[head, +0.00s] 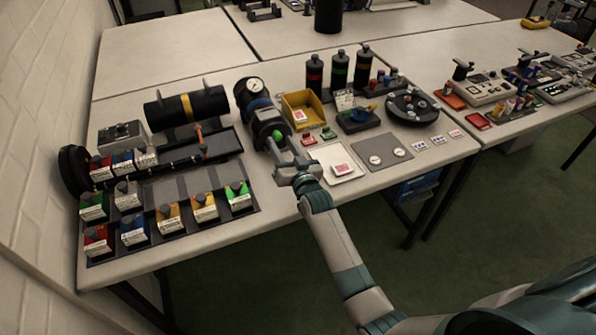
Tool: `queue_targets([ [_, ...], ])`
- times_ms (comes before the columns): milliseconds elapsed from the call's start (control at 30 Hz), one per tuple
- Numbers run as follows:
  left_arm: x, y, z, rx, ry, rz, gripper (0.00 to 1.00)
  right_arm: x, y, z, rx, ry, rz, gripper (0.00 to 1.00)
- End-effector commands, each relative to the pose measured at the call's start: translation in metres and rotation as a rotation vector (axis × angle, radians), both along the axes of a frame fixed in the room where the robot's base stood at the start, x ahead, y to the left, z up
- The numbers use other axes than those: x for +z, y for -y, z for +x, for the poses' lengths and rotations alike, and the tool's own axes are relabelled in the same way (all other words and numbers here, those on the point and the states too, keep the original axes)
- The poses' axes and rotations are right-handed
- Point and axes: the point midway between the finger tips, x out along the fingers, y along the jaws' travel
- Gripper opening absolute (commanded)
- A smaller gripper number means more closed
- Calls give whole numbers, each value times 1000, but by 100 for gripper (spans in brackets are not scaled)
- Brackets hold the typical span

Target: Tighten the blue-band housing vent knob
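The blue-band housing (260,106) is a dark cylinder lying on the table, with a blue band around it and a round white gauge (254,85) at its far end. A small green knob (277,135) shows at its near end; I take it to be the vent knob. My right gripper (286,148) is just in front of that end, its fingers apart and pointing at the housing. The fingertips are close to the green knob; whether they touch it I cannot tell. My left gripper is not in view.
A yellow-band cylinder (186,107) lies to the left, above a dark rail (190,150). Several coloured blocks (169,218) stand at the front left.

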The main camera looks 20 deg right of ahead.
Motion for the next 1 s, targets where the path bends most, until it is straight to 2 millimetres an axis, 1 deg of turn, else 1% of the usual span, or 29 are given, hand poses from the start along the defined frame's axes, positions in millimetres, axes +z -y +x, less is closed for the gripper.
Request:
queue_targets([
  [167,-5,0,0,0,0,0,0,-2,1,-20,-1,-1,0,39],
  [267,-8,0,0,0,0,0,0,-3,1,-35,-1,-1,1,39],
  [700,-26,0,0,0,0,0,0,-3,4,-120,0,-2,0,39],
  [800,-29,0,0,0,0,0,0,-3,5,-137,0,-2,0,39],
  [1000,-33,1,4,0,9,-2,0,-2,6,-159,0,-2,0,39],
])
